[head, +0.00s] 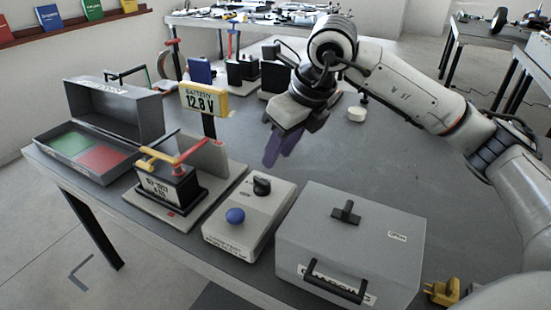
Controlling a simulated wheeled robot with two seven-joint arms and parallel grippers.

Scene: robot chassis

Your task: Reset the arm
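My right arm comes in from the right edge and reaches over the middle of the table. My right gripper (277,150), with dark purple fingers, hangs above bare grey tabletop, pointing down. It is behind the box with a blue button. The fingers overlap in this view, so I cannot tell whether they are open or shut, and I see nothing held in them. My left arm and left gripper are not in view.
On the grey table (350,165) stand an open case (122,112) with green and red pads, a battery (165,186) with red and yellow clamps, a 12.8 V display (204,101), a blue-button box (262,208) and a grey lidded box (350,235).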

